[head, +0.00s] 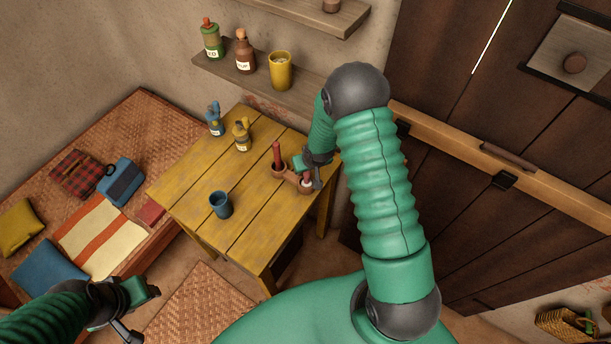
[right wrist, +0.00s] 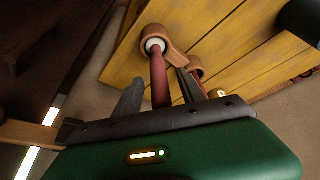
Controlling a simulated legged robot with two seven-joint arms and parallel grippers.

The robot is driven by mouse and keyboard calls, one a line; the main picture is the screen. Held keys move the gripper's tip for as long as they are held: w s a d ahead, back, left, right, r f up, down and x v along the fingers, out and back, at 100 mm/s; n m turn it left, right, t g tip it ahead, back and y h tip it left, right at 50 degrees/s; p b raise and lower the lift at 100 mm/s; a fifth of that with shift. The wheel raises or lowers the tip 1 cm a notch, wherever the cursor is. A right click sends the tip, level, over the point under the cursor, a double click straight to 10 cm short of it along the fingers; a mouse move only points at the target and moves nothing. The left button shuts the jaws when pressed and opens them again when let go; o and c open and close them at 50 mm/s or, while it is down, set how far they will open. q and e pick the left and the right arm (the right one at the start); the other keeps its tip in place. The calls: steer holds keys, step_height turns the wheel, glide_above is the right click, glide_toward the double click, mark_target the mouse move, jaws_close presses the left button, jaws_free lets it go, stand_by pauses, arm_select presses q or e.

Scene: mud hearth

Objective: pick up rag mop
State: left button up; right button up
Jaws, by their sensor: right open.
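A double brown holder (head: 291,174) stands near the right edge of the yellow table. A red-handled tool (head: 277,153) stands upright in its left cup. A second tool with a red handle and a white end, likely the rag mop (head: 306,182), is in the right cup, partly hidden by my right gripper (head: 312,172). In the right wrist view its red handle (right wrist: 159,80) runs between the two dark fingers of the gripper (right wrist: 160,82), which is open; contact cannot be told. My left gripper (head: 143,291) is low at the left, away from the table; its fingers are unclear.
The yellow table (head: 250,185) also holds a blue cup (head: 220,204), a blue bottle (head: 215,120) and a yellow bottle (head: 242,135). A wall shelf (head: 255,85) with bottles and a yellow mug (head: 280,71) is behind. A dark wooden door (head: 470,140) is at the right.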

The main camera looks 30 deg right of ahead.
steer(key=x, duration=0.2)
steer(key=d+x, duration=0.1)
steer(key=x, duration=0.1)
steer(key=shift+p, duration=0.35)
steer(key=shift+w+a, duration=0.15)
steer(key=shift+a+r, duration=0.1)
steer(key=shift+a, duration=0.15)
steer(key=shift+a+r, duration=0.1)
steer(key=shift+a, duration=0.15)
steer(key=shift+c, duration=0.8)
steer(key=shift+a+r, duration=0.15)
steer(key=shift+a, duration=0.1)
steer(key=c, duration=0.5)
steer(key=shift+c, duration=1.1)
steer(key=shift+d, duration=0.25)
jaws_close()
steer(key=shift+d+f, duration=0.2)
steer(key=shift+d, duration=0.1)
arm_select(q)
steer(key=shift+d+r, duration=0.35)
steer(key=shift+r, duration=0.35)
